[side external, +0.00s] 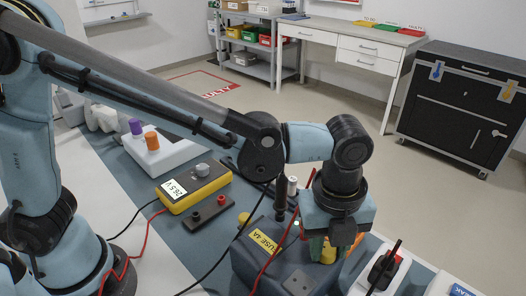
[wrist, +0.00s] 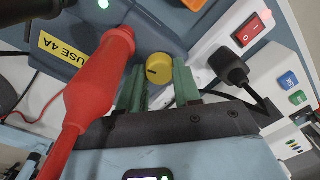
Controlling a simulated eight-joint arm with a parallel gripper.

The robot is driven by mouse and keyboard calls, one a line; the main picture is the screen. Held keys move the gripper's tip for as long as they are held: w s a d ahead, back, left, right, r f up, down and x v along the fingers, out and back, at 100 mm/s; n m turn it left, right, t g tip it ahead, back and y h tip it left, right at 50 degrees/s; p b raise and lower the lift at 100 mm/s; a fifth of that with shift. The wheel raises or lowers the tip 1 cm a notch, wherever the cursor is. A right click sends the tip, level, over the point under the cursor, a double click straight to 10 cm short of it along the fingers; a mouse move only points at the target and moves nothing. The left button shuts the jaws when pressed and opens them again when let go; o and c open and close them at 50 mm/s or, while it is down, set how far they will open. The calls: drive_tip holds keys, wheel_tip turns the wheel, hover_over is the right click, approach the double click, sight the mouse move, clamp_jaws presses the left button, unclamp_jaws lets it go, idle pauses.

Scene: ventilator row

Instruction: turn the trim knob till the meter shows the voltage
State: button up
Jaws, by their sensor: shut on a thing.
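The yellow trim knob (wrist: 159,68) sits on the blue-grey unit between the green finger pads of my gripper (wrist: 160,82). The gripper is shut on it from both sides. In the side external view the yellow knob (side external: 328,252) shows partly between the fingers, below my wrist. The yellow meter (side external: 193,188) lies on the bench left of the unit. Its display is tilted and small; it seems to read 26.5 V. A red probe (wrist: 92,85) crosses the left of the wrist view, close to the camera. A black probe (side external: 281,198) stands at the unit's back.
Red and black leads cross the bench on the left. A white block with purple and orange knobs (side external: 152,140) stands farther left.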

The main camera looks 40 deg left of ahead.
sight(324, 249)
drive_tip(key=shift+m, duration=0.7)
drive_tip(key=o, duration=1.1)
drive_tip(key=shift+c, duration=0.2)
wheel_tip(324, 249, up, 12)
drive_tip(key=shift+s+a, duration=0.2)
